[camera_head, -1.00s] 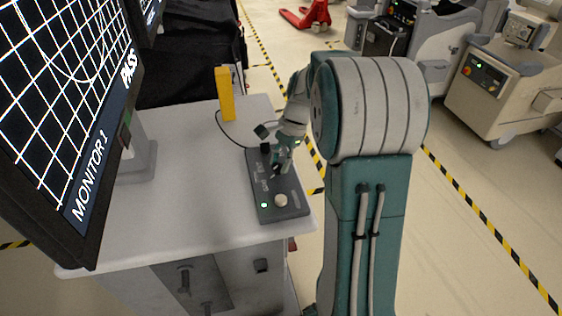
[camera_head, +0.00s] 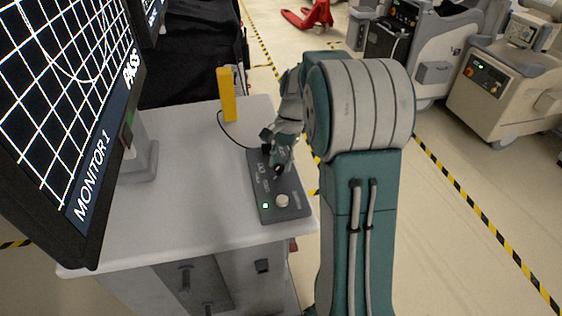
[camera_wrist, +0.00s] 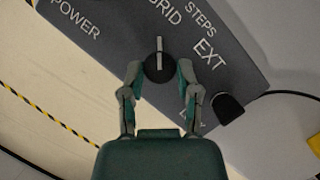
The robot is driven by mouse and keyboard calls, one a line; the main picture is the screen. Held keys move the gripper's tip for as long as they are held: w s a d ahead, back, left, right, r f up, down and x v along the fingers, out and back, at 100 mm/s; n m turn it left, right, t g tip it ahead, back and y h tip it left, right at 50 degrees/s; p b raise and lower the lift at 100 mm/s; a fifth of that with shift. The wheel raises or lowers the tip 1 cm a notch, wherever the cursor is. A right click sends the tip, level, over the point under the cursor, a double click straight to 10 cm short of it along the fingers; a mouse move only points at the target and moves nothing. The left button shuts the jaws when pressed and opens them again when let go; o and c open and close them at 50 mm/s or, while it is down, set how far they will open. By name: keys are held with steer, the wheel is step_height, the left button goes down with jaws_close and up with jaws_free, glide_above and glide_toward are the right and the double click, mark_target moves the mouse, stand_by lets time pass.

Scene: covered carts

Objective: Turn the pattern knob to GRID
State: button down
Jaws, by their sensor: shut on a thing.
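The pattern knob (camera_wrist: 158,67) is a round black knob with a pale pointer bar, seen in the wrist view. My gripper (camera_wrist: 159,75) is shut on it, one finger at each side. The pointer points up in that picture, towards the word GRID (camera_wrist: 165,11). EXT (camera_wrist: 209,53) is printed to the right of the knob. Another label below it is mostly hidden by the right finger. In the head view my gripper (camera_head: 278,168) is down at the dark control box (camera_head: 268,209) and hides the knob. Monitor 1 (camera_head: 92,196) shows a white grid, a curved trace and the word PASS.
A second black knob (camera_wrist: 227,108) stands close to my right finger. A yellow block (camera_head: 227,95) stands behind the box. The cart top (camera_head: 190,210) left of the box is clear.

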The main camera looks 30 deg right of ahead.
steer(key=shift+c, duration=1.7)
jaws_free()
steer(key=shift+a, duration=0.1)
steer(key=shift+w+r, duration=0.1)
steer(key=v, duration=1.1)
steer(key=shift+r, duration=0.3)
steer(key=s+a+r+n+t+h, duration=0.2)
steer(key=s+a+n+t, duration=0.15)
steer(key=s+a, duration=0.35)
steer(key=s+a+r+n+t+h, duration=0.1)
steer(key=s+a+n+t+h, duration=0.1)
steer(key=s+a+n, duration=0.45)
steer(key=s+a+f+n+t, duration=0.2)
steer(key=s+a+f, duration=0.1)
steer(key=s, duration=0.5)
steer(key=shift+f, duration=0.15)
